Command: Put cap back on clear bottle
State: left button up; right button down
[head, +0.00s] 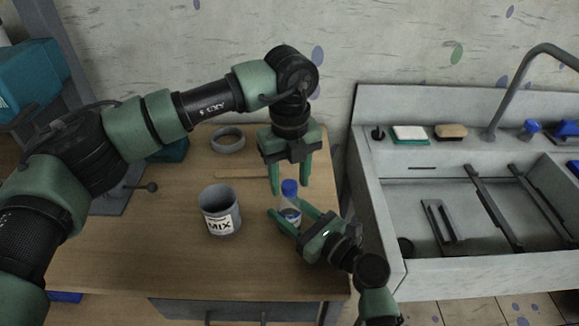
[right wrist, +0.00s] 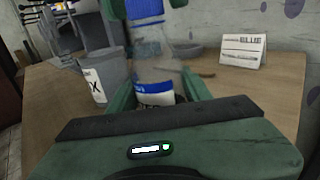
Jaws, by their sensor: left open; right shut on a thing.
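The clear bottle (head: 290,207) with a blue-and-white label stands upright on the table near its right side. The blue cap (head: 290,187) sits at the bottle's mouth; how tightly it is on cannot be told. My right gripper (head: 289,216) is shut on the bottle's lower body from the front right. The bottle (right wrist: 152,68) fills the middle of the right wrist view, with the cap (right wrist: 145,8) at the top edge. My left gripper (head: 290,187) points down from above, open, its fingers on either side of the cap.
A grey cup labelled MIX (head: 219,213) stands just left of the bottle. A grey round dish (head: 228,140) and a flat wooden stick (head: 238,176) lie behind. A sink unit (head: 440,222) adjoins the right. The table's front left is clear.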

pick_arm(q)
jog(key=shift+f, duration=0.15)
grip_shut()
